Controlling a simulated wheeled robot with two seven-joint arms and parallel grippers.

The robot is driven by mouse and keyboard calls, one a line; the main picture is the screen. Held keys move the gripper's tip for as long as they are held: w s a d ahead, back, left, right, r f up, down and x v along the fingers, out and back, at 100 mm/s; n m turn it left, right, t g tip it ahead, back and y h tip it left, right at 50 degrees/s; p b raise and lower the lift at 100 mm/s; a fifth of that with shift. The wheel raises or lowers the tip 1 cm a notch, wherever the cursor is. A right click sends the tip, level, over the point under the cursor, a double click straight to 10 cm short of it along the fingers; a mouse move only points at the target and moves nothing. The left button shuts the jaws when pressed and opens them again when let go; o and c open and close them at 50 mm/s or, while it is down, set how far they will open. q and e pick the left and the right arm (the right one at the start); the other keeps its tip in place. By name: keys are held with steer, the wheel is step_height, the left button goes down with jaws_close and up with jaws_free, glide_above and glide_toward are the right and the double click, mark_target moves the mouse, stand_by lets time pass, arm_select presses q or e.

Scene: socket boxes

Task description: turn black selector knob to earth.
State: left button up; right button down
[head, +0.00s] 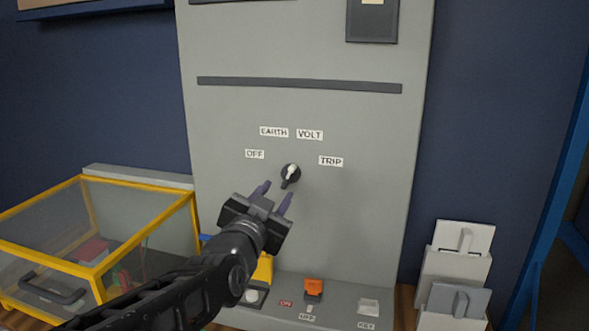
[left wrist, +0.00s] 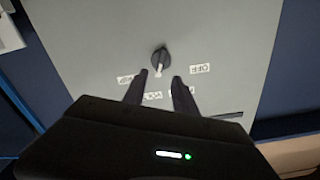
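The black selector knob (head: 291,174) with a white pointer sits on the grey panel (head: 350,220); it also shows in the left wrist view (left wrist: 160,57). The pointer aims up between EARTH (head: 274,132) and VOLT (head: 310,134), seemingly nearer VOLT. The OFF label (head: 255,154) is left of the knob and TRIP (head: 331,161) is right. My left gripper (head: 276,193) is open and empty, just below and left of the knob in the head view. Its fingertips (left wrist: 160,76) are spread apart, and no contact with the knob shows. My right gripper is not in view.
A yellow-edged clear box (head: 150,225) stands left of the panel. An orange switch (head: 313,287) and a white switch (head: 368,306) sit on the lower ledge. Grey and white socket boxes (head: 459,262) are stacked at the right. The panel around the knob is flat and clear.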

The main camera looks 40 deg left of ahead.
mark_target(288, 177)
arm_select(q)
steer(key=shift+p+x, duration=0.9)
steer(key=shift+x, duration=2.9)
steer(key=shift+r, duration=0.1)
steer(key=shift+c, duration=0.4)
jaws_close()
